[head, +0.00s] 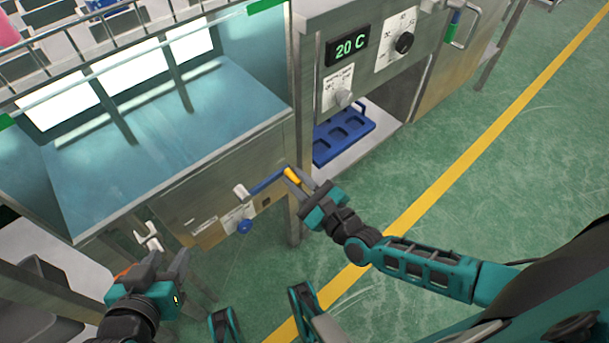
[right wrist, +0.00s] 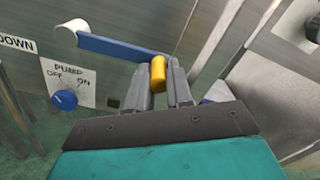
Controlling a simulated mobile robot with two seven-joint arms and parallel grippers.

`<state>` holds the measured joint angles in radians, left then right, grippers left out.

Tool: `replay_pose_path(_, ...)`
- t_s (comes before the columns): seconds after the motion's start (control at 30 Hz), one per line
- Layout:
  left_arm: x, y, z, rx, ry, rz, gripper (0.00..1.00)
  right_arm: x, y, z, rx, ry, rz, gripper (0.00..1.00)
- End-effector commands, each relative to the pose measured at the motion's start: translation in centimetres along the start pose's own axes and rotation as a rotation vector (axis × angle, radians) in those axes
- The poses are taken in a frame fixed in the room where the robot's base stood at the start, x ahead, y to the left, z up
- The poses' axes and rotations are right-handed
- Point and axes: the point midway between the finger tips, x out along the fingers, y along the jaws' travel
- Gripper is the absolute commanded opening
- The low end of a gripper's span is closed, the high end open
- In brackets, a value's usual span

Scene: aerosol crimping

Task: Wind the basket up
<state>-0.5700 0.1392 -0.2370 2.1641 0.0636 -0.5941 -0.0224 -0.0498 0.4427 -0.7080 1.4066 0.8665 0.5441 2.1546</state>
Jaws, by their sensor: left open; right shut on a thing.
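The crank has a blue arm (head: 268,184) running from a white hub (head: 241,191) on the front panel of the water bath to a yellow handle (head: 292,174). My right gripper (head: 298,180) is shut on the yellow handle. In the right wrist view the handle (right wrist: 158,72) sits between the two fingers, and the blue arm (right wrist: 110,46) reaches left to the hub. My left gripper (head: 168,262) is open and empty at the lower left, below the bath's front. A wire rack (head: 90,45) shows above the bath at the upper left; I cannot tell whether it is the basket.
A blue pump knob (right wrist: 65,99) sits below the hub. A white cross-shaped handle (head: 148,237) is near my left gripper. The bath's blue water (head: 160,120) is behind the panel. A cabinet with a 20 C display (head: 347,46) and a blue tray (head: 342,137) stand to the right.

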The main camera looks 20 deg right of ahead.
Motion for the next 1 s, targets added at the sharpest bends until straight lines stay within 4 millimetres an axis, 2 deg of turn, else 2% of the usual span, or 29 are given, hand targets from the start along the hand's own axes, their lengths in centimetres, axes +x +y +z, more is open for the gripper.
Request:
replay_pose_path(0.03,0.06,0.0,0.06,-0.001,0.0,0.0,0.45,-0.21,0.44,-0.47,-0.002,0.012,0.009,0.0)
replay_pose_path(0.5,0.11,-0.02,0.13,-0.002,-0.001,-0.001,0.45,-0.25,0.79,-0.37,0.0,0.012,0.012,0.0)
replay_pose_path(0.53,0.12,-0.03,0.13,-0.002,-0.001,-0.001,0.45,-0.25,0.8,-0.36,0.0,0.012,0.013,0.21)
replay_pose_path(0.7,0.13,-0.04,0.13,-0.002,0.0,-0.001,0.45,-0.21,0.74,-0.29,0.001,0.01,0.011,0.37)
replay_pose_path(0.8,0.13,-0.05,0.12,-0.002,0.0,-0.001,0.45,-0.15,0.64,-0.2,0.001,0.007,0.009,0.45)
replay_pose_path(1.0,0.11,-0.07,0.1,-0.002,0.0,-0.002,0.45,-0.07,0.5,-0.06,0.0,0.004,0.006,0.45)
